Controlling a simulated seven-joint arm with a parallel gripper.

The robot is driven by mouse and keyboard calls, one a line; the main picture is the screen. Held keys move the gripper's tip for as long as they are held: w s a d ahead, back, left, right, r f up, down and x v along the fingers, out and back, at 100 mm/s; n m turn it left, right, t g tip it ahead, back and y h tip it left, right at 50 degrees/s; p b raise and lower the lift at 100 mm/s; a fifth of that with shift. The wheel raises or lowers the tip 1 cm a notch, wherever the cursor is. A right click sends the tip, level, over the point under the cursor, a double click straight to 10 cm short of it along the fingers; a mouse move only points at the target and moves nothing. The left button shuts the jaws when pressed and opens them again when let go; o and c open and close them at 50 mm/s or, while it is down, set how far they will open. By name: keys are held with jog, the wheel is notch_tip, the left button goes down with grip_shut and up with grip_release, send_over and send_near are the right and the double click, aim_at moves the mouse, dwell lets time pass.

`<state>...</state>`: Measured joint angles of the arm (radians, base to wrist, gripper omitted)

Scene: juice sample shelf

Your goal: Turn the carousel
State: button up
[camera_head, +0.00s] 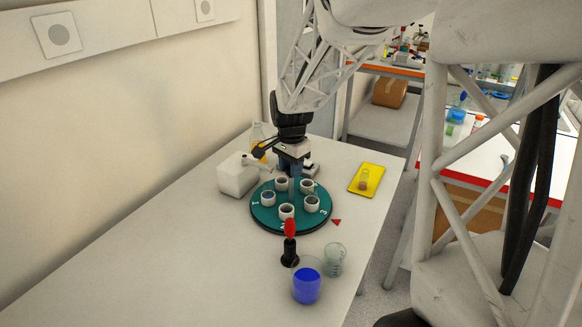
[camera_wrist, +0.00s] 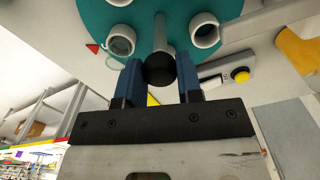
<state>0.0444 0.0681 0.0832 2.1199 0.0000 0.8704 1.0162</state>
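The carousel (camera_head: 266,215) is a green round disc with numbers on it and several white cups around it, on the white table. It also shows at the top of the wrist view (camera_wrist: 178,22). A grey rod (camera_wrist: 160,32) with a black knob (camera_wrist: 160,69) stands up from it. My gripper (camera_wrist: 160,70) has its two blue fingers on either side of the knob and appears shut on it. In the head view my gripper (camera_head: 291,168) is over the far part of the disc. It partly hides the disc's far rim.
A red triangle marker (camera_head: 336,222) lies at the disc's right edge. A black stand with a red top (camera_head: 290,230), a beaker of blue liquid (camera_head: 307,285) and a clear beaker (camera_head: 334,260) stand in front. A white box (camera_head: 237,177) is left, a yellow tray (camera_head: 355,186) right.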

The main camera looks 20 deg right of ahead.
grip_shut()
